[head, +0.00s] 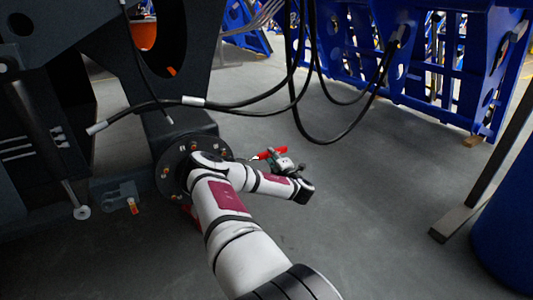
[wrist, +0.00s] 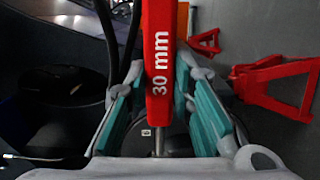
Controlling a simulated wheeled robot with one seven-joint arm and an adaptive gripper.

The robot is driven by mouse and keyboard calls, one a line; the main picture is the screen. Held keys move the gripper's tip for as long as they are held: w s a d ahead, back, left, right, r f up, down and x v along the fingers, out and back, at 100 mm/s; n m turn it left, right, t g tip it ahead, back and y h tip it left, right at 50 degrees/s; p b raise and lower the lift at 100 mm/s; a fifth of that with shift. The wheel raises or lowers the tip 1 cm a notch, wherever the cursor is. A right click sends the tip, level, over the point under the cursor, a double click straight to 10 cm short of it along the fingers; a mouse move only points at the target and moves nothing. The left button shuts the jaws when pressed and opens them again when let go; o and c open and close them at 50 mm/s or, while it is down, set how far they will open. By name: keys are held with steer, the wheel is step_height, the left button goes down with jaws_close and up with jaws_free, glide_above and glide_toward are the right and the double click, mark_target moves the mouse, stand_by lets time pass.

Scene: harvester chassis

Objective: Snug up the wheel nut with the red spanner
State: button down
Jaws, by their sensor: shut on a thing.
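The red spanner (wrist: 158,62), marked "30 mm", runs upward through the middle of the wrist view, between the teal finger pads of my gripper (wrist: 162,88). My gripper is shut on it. In the head view the spanner (head: 268,153) shows as a short red piece beside my gripper (head: 284,163). The round dark wheel hub (head: 171,168), with several copper-coloured nuts such as one wheel nut (head: 166,171), is left of my gripper and partly hidden by my arm. The spanner's far end is out of the wrist view, and I cannot tell whether it touches a nut.
Black hoses (head: 255,105) hang from the dark chassis above my arm. Red stands (wrist: 275,85) show at the right in the wrist view. Blue frames (head: 440,70) stand at the back, and a blue drum (head: 505,230) at the right.

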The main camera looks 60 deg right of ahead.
steer(key=shift+w+d, duration=0.1)
steer(key=shift+d, duration=0.05)
steer(key=shift+d, duration=0.1)
steer(key=shift+a+b+x, duration=0.25)
steer(key=shift+b+x, duration=0.85)
steer(key=shift+x, duration=1.2)
steer(key=shift+w+d, duration=0.1)
steer(key=shift+w, duration=0.25)
steer(key=shift+w+d+b, duration=0.2)
steer(key=shift+w+b, duration=0.1)
steer(key=shift+b, duration=0.1)
steer(key=shift+w+d, duration=0.15)
steer(key=shift+w, duration=0.1)
steer(key=shift+w+d+b, duration=0.2)
steer(key=shift+w+b, duration=0.1)
steer(key=shift+b, duration=0.1)
steer(key=shift+w+d, duration=0.2)
steer(key=shift+w, duration=0.15)
